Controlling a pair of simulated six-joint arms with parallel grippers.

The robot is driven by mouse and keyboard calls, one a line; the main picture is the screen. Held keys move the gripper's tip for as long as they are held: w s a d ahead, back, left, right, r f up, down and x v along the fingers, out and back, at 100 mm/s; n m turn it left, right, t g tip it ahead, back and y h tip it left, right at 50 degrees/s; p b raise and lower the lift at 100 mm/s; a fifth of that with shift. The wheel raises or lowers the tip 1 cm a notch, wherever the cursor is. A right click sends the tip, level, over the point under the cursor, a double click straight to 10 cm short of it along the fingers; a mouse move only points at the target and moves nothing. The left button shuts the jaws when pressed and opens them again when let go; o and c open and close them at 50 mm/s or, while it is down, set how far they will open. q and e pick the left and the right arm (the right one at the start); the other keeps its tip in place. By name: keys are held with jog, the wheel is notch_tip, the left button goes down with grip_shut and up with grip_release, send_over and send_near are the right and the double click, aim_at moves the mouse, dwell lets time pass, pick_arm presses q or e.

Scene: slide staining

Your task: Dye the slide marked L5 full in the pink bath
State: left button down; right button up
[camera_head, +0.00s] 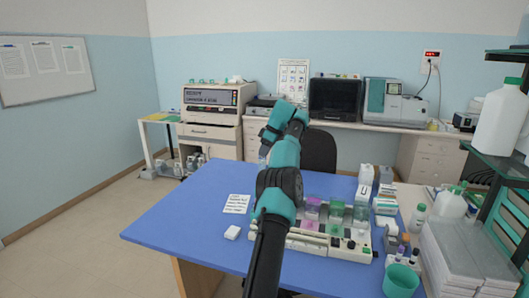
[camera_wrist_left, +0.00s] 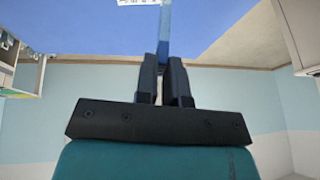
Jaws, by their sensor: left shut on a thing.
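My left gripper (camera_wrist_left: 164,75) is shut on a thin blue slide (camera_wrist_left: 164,30) that sticks out beyond the fingertips in the left wrist view. No marking can be read on it, so I cannot tell whether it is L5. In the head view my left arm rises over the table, and the slide cannot be made out there. The pink bath (camera_head: 312,208) stands in a pale staining station on the blue table, just right of my arm. The held slide is apart from the bath. My right gripper is not in view.
Green baths (camera_head: 337,209) stand right of the pink one. Boxes (camera_head: 385,201), bottles and a teal cup (camera_head: 401,281) crowd the right side. The table's left part is clear.

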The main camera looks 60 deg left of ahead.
pick_arm(q)
jog(key=shift+w, duration=0.15)
jog(key=w+d+f+n+t+h, duration=0.2)
jog(key=w+d+f+n+t, duration=0.2)
jog(key=n, duration=1.3)
jog(key=w+d+f+n+t+h, duration=0.2)
jog(key=w+d+n, duration=0.7)
jog(key=n, duration=0.9)
jog(key=shift+w+f+n+t+h, duration=0.35)
jog(key=shift+w+f+t, duration=0.65)
jog(key=shift+w, duration=0.9)
jog(key=shift+f, duration=0.2)
notch_tip(320, 180, down, 8)
jog(key=shift+f, duration=0.15)
dwell(1.7)
